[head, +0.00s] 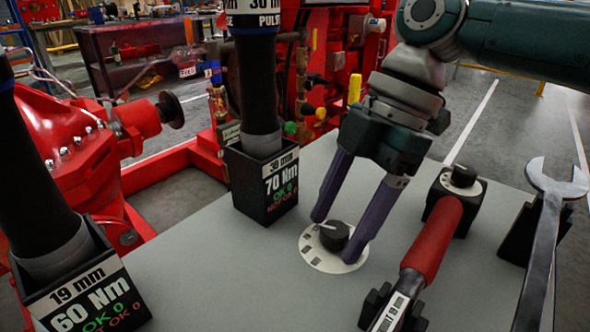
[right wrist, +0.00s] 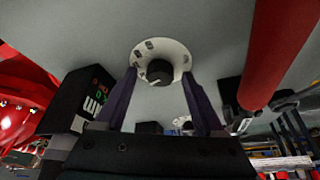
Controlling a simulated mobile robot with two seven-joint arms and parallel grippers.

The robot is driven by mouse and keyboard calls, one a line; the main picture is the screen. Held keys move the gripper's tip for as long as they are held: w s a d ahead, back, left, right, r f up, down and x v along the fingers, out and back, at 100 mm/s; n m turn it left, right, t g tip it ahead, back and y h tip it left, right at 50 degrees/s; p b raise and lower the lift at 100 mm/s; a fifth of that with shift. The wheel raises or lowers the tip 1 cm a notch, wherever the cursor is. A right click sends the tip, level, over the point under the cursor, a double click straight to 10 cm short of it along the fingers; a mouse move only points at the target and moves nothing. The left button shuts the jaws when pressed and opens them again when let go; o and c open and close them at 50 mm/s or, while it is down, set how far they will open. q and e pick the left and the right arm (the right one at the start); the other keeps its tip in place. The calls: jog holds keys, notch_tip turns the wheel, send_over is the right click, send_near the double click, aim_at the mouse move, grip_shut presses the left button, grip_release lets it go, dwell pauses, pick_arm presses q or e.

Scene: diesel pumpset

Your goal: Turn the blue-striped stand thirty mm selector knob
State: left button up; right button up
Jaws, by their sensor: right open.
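A black selector knob (head: 335,235) with a pale pointer line sits on a round white dial plate (head: 312,252) on the grey table, in front of the stand marked 30 mm, 70 Nm (head: 265,188). That stand holds a black tool (head: 258,85) with a blue stripe near its top. My right gripper (head: 335,238) is open, pointing down, with one purple finger on each side of the knob. In the right wrist view the knob (right wrist: 160,71) shows between the two fingertips; I cannot tell whether they touch it. My left gripper is not in view.
A second stand marked 19 mm, 60 Nm (head: 82,290) is at the front left. A red-handled torque wrench (head: 432,238) lies right of my gripper, near another small black knob (head: 463,177). A spanner (head: 545,230) is at the far right. Red machinery (head: 75,160) stands behind the table.

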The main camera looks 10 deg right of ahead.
jog(key=p+v, duration=0.1)
jog(key=v, duration=0.9)
jog(key=shift+p, duration=0.4)
